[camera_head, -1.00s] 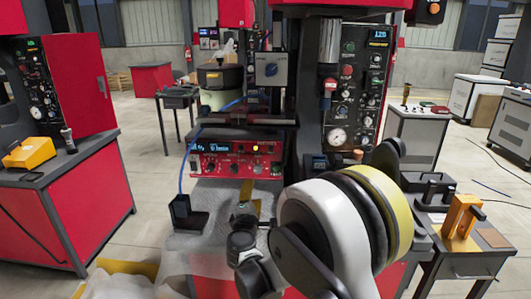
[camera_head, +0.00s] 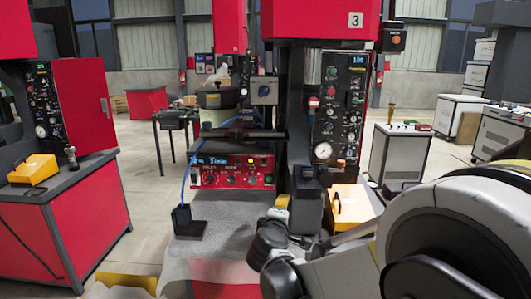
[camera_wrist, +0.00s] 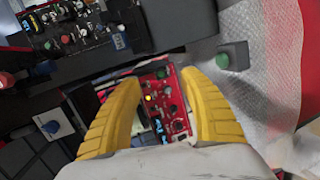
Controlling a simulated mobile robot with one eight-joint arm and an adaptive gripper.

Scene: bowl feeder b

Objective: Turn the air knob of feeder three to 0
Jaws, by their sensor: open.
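Feeder three is the red and dark machine with the "3" label (camera_head: 355,20) in the head view. A blue knob on a grey box (camera_head: 264,88) sits on its left side; the blue knob also shows at the left in the wrist view (camera_wrist: 52,126). A red control panel (camera_head: 212,179) with a lit display and several small knobs is below it. Which knob is the air knob I cannot tell. My gripper (camera_wrist: 160,80) is open and empty, with yellow fingers apart. The red panel shows beyond and between them, with no contact visible.
The black panel (camera_head: 340,100) with a white gauge (camera_head: 323,151) is on the column's right. A black block stands on the front plate (camera_head: 188,228). An orange box (camera_head: 349,206) is close to my arm. Another red machine (camera_head: 75,95) stands at left.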

